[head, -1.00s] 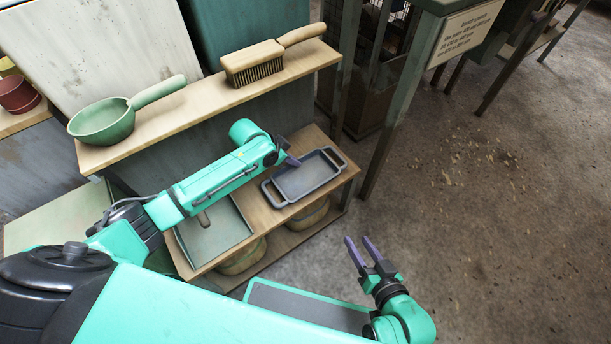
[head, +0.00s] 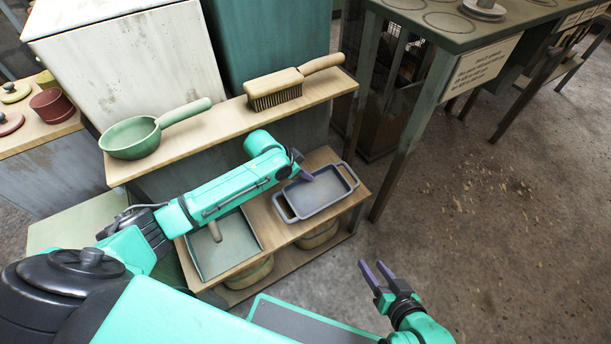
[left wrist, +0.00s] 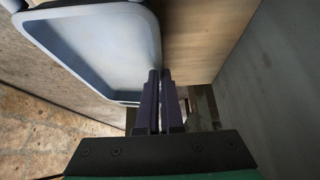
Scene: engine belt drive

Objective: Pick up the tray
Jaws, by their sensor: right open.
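The tray (head: 322,209) is a shallow blue-grey rectangle with a loop handle at each end. It is over the right part of the lower wooden shelf; I cannot tell if it touches the wood. My left gripper (head: 305,175) is at the tray's far long rim. In the left wrist view the tray (left wrist: 95,45) fills the upper left. The left gripper's fingers (left wrist: 160,85) are close together there, with the tray's wall running between them. My right gripper (head: 377,274) is open and empty over the floor at the lower right.
An upper shelf (head: 225,125) holds a green pan (head: 130,138) and a wooden brush (head: 275,88) just behind my left arm. A flat green-grey tray (head: 222,245) lies left of the tray. A tall table (head: 440,30) stands at the right.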

